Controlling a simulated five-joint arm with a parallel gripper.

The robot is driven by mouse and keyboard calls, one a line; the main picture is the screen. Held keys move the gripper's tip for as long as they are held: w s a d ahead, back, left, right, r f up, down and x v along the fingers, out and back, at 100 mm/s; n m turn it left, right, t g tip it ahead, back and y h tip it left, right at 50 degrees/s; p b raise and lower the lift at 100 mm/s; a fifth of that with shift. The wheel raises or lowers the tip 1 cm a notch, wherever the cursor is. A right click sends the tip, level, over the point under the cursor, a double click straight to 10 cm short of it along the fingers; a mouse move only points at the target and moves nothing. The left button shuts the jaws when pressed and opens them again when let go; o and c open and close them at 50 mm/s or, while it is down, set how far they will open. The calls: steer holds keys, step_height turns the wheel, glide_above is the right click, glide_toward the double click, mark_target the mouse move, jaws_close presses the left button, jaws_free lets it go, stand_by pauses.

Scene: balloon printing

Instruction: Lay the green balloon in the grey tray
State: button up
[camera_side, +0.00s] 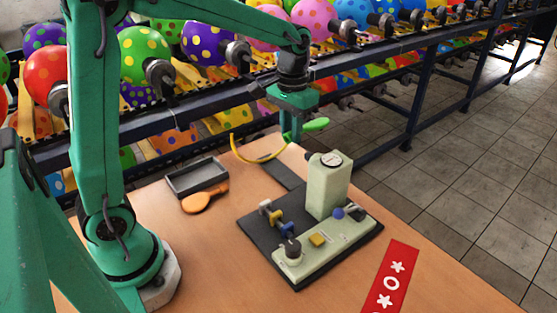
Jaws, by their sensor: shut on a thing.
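The green balloon (316,124) is small and limp, and sticks out to the right of my gripper (291,130). My gripper points down and is shut on it, near the back edge of the table, by the rack. The part of the balloon between the fingers is hidden. The grey tray (196,189) lies on the table to the left of and nearer than my gripper, and its visible floor looks empty. The balloon is well apart from the tray.
An orange balloon (204,198) lies at the tray's front edge. A yellow hose (250,160) curves between tray and gripper. A pale green machine (328,187) with knobs stands on a dark base. A red printed strip (391,278) lies front right. Racks of balloons stand behind.

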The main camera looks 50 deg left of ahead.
steer(key=shift+s+f+m, duration=0.25)
steer(key=shift+f+m, duration=0.15)
steer(key=shift+m, duration=0.3)
steer(key=a+f+n, duration=0.2)
steer(key=a+n, duration=0.5)
steer(key=n, duration=0.3)
steer(key=shift+w+a+n, duration=0.25)
steer(key=shift+a+n, duration=0.15)
steer(key=shift+o, duration=0.2)
steer(key=a+f+n, duration=0.1)
steer(key=a+n, duration=0.5)
steer(key=n, duration=0.2)
steer(key=shift+s+f, duration=0.25)
steer(key=shift+s, duration=0.1)
steer(key=s+a+f+n, duration=0.1)
steer(key=s+a+n, duration=0.1)
steer(key=a+n, duration=0.4)
steer(key=s+a+f+n, duration=0.2)
steer(key=a+n, duration=0.4)
steer(key=n, duration=0.5)
steer(key=shift+s+f, duration=0.15)
steer(key=shift+s, duration=0.1)
